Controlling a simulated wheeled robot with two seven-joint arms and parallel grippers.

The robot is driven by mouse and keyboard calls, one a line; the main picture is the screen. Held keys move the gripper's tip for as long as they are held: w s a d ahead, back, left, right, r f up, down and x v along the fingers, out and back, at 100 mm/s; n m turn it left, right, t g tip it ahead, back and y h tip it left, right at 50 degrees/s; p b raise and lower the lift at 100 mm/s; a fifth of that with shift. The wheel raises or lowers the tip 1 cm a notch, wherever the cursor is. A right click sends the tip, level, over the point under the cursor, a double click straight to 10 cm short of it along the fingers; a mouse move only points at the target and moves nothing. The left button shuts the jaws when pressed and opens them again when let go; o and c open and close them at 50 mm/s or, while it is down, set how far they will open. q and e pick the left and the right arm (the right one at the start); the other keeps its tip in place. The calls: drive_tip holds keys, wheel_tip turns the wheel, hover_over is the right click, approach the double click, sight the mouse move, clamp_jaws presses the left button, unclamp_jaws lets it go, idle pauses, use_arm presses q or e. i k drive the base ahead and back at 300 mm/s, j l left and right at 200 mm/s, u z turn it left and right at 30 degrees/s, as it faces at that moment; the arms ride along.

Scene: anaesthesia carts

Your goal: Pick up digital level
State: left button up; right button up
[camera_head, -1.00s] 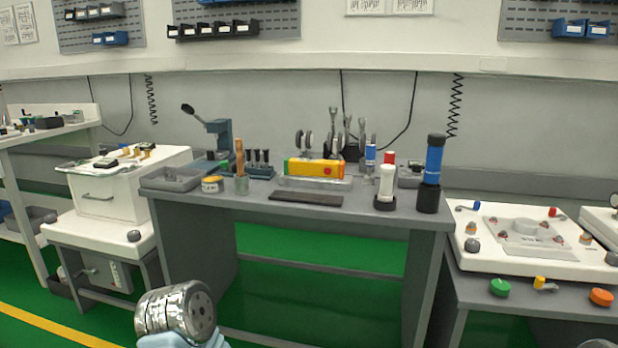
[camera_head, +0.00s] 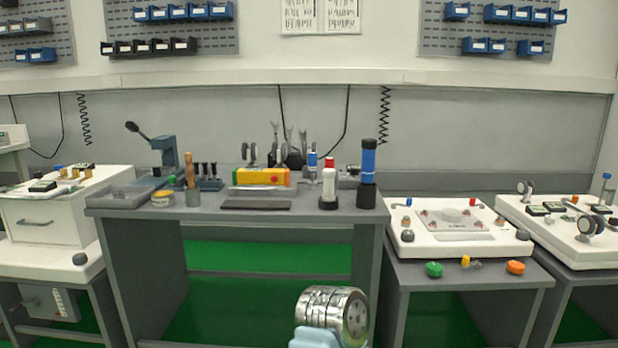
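A yellow-orange bar with a red round spot and a green end, which looks like the digital level (camera_head: 262,177), lies on the grey workbench (camera_head: 330,216), toward the back middle of its top. A silver cylindrical part with a light blue piece, likely a link of my own arm, shows at the bottom of the view, in front of the bench and well below its top. No fingers show, so neither gripper is in view. Nothing touches the level from my side.
A dark flat bar (camera_head: 256,205) lies in front of the level. A white-and-red cylinder (camera_head: 328,184) and a tall blue-and-black cylinder (camera_head: 367,172) stand right of it. A wooden-handled tool (camera_head: 191,172) and a lever press (camera_head: 163,148) stand left. White carts (camera_head: 455,243) flank the bench.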

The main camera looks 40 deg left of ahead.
sight(241, 176)
drive_tip(key=k+j, duration=0.1)
drive_tip(key=j, duration=0.3)
drive_tip(key=k+j+z, duration=0.1)
drive_tip(key=j, duration=0.25)
drive_tip(key=k+j, duration=0.1)
drive_tip(key=j, duration=0.3)
drive_tip(key=k+j+z, duration=0.1)
drive_tip(key=j, duration=0.3)
drive_tip(key=k+j, duration=0.15)
drive_tip(key=j, duration=0.2)
drive_tip(key=k+j+z, duration=0.1)
drive_tip(key=j, duration=0.3)
drive_tip(key=k+j, duration=0.15)
drive_tip(key=j, duration=0.2)
drive_tip(key=z, duration=0.05)
